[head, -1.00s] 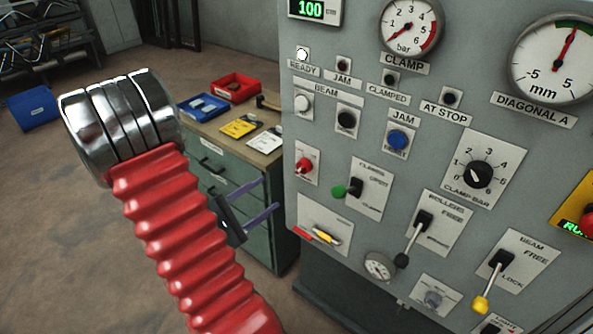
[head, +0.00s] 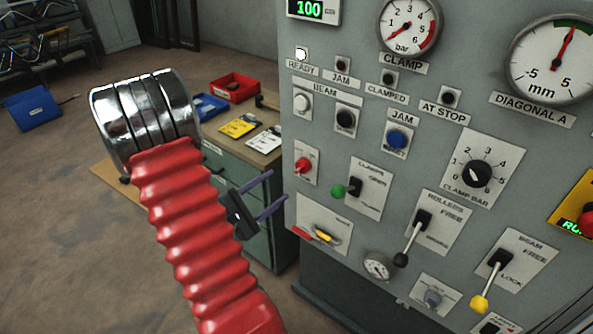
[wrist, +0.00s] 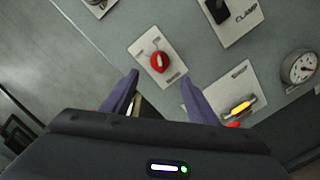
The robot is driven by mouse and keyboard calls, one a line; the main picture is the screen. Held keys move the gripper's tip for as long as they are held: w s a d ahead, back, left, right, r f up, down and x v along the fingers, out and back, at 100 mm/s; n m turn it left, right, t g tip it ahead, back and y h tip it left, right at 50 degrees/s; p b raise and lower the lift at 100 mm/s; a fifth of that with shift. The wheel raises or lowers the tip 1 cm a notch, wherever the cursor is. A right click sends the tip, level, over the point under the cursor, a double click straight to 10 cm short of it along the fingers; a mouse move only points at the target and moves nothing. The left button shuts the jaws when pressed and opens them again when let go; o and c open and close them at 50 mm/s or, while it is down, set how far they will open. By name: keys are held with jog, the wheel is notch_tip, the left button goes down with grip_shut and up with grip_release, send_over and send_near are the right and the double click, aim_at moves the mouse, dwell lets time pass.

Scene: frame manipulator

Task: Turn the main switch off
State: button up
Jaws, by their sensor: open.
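A red rotary switch (head: 304,165) sits on a small white plate at the left edge of the grey panel. Its label is too small to read, so I cannot confirm that it is the main switch. It also shows in the wrist view (wrist: 159,62), just beyond and between my fingertips. My gripper (head: 279,186) is open and empty, with its two purple fingers pointing at the panel. In the head view the fingertips are below and left of the red switch, apart from it. The wrist view shows the open fingers (wrist: 160,78) on either side below the knob.
A green-tipped clamp lever (head: 338,191) is right of the red switch. A small gauge (head: 377,265) and a roller lever (head: 401,260) lie further right. A workbench (head: 262,158) stands behind my gripper.

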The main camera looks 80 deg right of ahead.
aim_at(298, 171)
jog(key=shift+x, duration=5.15)
jog(key=shift+c, duration=0.3)
jog(key=c, duration=0.9)
jog(key=shift+d, duration=0.2)
jog(key=shift+c, duration=0.5)
jog(key=shift+s+a, duration=0.1)
jog(key=shift+a, duration=0.15)
